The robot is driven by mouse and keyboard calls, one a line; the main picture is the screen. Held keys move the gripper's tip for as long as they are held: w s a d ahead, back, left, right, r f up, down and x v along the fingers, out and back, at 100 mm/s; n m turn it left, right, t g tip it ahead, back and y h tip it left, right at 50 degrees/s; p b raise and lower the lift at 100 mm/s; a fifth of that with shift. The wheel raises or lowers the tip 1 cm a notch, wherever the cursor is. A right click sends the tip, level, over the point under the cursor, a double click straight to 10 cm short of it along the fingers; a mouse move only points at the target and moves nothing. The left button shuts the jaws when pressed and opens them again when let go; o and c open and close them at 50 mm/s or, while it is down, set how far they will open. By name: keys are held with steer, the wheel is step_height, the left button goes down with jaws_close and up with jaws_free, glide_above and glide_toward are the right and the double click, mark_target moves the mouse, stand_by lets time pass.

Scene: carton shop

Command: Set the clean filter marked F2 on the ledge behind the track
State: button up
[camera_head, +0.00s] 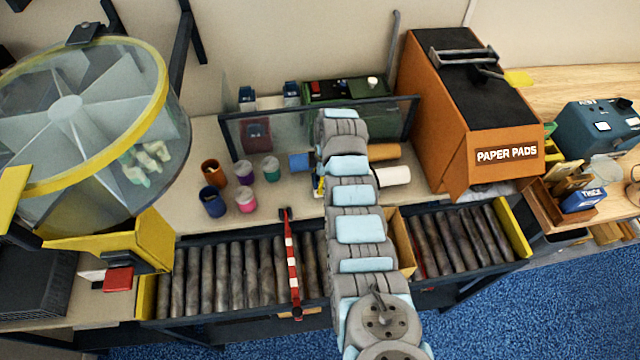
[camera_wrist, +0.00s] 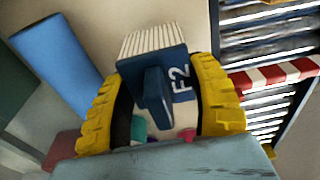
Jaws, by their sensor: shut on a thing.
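In the wrist view, my gripper (camera_wrist: 160,112) has its two yellow fingers shut on the filter marked F2 (camera_wrist: 180,62). The filter has a dark blue body with a handle, a white "F2" and pale pleats at its far end. In the camera_head view my arm hides the filter, and only a sliver of yellow finger shows beside the arm. The roller track (camera_head: 215,275) runs across the front, and the beige ledge (camera_head: 200,150) lies behind it. I cannot tell whether the filter touches the ledge.
Several cups (camera_head: 244,200) stand on the ledge left of my arm. Blue (camera_head: 299,162), orange (camera_head: 384,152) and white (camera_head: 393,176) cylinders lie near my arm. A glass screen (camera_head: 270,135) stands behind. A striped bar (camera_head: 291,255) crosses the track; an orange PAPER PADS box (camera_head: 450,120) stands right.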

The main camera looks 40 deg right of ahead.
steer(key=shift+s+f, duration=0.1)
steer(key=shift+f, duration=0.85)
steer(key=shift+a, duration=0.1)
steer(key=shift+f+b, duration=0.2)
steer(key=shift+b, duration=0.1)
steer(key=o, duration=1.2)
steer(key=shift+c, duration=0.2)
steer(key=shift+r, duration=0.1)
steer(key=r, duration=0.7)
steer(key=d+r, duration=0.1)
steer(key=r, duration=0.3)
steer(key=shift+s+d, duration=0.1)
steer(key=shift+s, duration=0.25)
steer(key=shift+r+p, duration=0.4)
steer(key=shift+r, duration=0.15)
